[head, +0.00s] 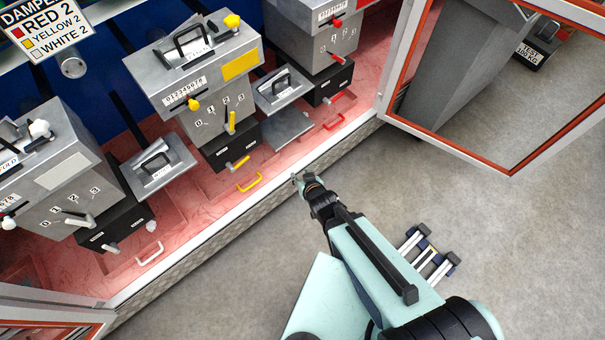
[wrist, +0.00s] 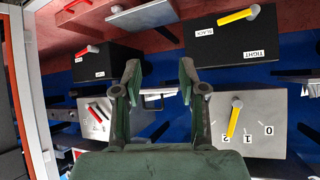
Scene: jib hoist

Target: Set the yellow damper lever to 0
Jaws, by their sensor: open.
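The yellow damper lever (head: 232,121) is on the front of the middle grey box (head: 176,75), beside a 0-to-3 scale. It points up, at about the 2. In the wrist view, which looks upside down, the yellow lever (wrist: 233,120) sits right of my fingers and its tip is by the 2. The 0 (wrist: 269,130) is off to its side. My gripper (wrist: 158,75) is open with nothing between its fingers. In the head view, my gripper (head: 298,180) is in front of the cabinet sill, apart from the lever and to its lower right.
Below the lever, a black box (head: 231,150) carries another yellow handle (head: 238,163); a yellow loop handle (head: 250,181) is lower. Similar white-lever and red-lever units stand left and right. An open framed door (head: 395,68) is at right. A sign (head: 45,30) reads YELLOW 2.

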